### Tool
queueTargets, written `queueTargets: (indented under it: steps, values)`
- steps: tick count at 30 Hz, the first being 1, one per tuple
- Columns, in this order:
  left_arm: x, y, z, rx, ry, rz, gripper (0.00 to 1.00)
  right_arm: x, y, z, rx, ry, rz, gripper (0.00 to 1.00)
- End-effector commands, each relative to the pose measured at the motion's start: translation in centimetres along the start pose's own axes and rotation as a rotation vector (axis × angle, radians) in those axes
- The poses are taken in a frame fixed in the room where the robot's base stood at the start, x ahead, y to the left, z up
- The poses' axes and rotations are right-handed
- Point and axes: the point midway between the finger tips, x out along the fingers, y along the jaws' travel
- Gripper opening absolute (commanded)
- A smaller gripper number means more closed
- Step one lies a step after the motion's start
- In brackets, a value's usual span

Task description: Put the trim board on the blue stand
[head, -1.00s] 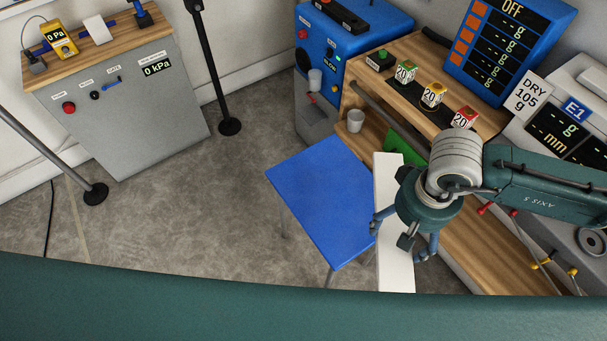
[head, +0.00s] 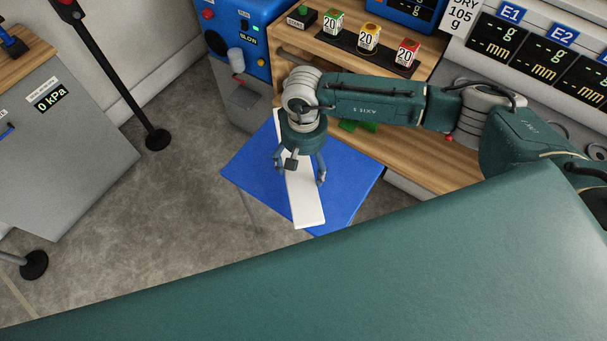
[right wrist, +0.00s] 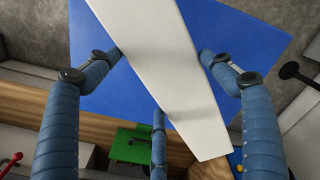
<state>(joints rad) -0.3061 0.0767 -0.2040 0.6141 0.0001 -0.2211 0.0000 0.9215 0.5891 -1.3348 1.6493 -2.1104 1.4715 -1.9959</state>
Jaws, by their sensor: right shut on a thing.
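The trim board is a long white plank (head: 307,207); it also shows in the right wrist view (right wrist: 160,45). My right gripper (head: 301,174) is shut on it from above, with its blue fingers at the board's sides. The blue stand (head: 245,168) has a flat blue top directly under the board, and its top also shows in the right wrist view (right wrist: 235,30). The board lies across the stand top in the picture, its near end close to the front corner. I cannot tell whether board and stand touch. My left gripper is not in view.
A wooden bench (head: 425,160) with three numbered blocks stands behind the stand. A blue machine (head: 262,72) is at the back left. A black-footed post (head: 157,139) and a grey cabinet (head: 70,160) are at the left. The floor between is clear.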

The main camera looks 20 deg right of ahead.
Motion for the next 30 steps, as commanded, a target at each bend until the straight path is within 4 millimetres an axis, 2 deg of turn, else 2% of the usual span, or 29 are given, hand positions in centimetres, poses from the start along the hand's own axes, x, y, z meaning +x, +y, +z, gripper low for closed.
queueTargets:
  steps: [3, 6, 16, 29, 30]
  values:
    - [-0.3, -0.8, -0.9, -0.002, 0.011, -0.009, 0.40, 2.0, -0.1, 0.0, 0.000, 0.000, 0.000, 0.46]
    - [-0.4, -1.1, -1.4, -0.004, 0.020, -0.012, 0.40, 2.9, -0.1, -0.1, 0.001, 0.000, -0.002, 0.46]
    - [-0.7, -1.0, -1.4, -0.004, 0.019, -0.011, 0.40, 7.0, -0.1, 0.0, 0.001, 0.000, -0.002, 0.46]
    - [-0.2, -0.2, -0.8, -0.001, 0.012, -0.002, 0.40, 7.8, -0.1, -0.1, 0.000, 0.002, -0.002, 0.46]
    - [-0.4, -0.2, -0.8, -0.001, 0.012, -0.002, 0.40, 7.7, 0.0, -0.1, 0.000, 0.001, -0.001, 0.89]
